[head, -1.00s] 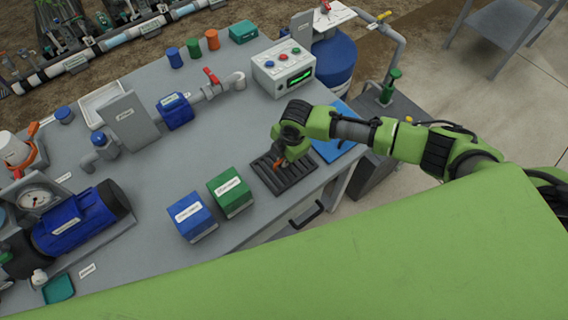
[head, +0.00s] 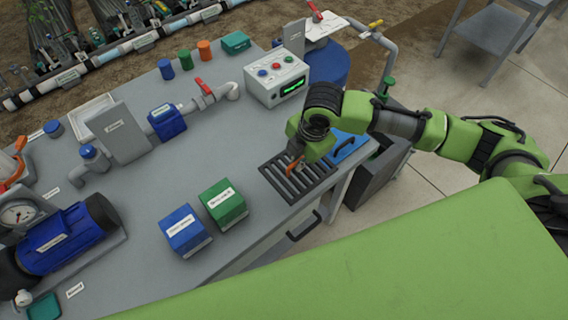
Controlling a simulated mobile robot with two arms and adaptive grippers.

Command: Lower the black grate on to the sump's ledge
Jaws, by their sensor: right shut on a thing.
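The black grate (head: 311,188), a dark slotted rectangle, is over the bench's front right part, right of the green box. Light grey shows through its slots. I cannot tell how high the grate is above the bench. No sump opening or ledge can be made out. My left gripper is not in view.
A green box (head: 223,203) and a blue box (head: 185,230) stand left of the grate. A control box (head: 277,78) with buttons stands behind it. A blue flat item (head: 348,145) lies to its right.

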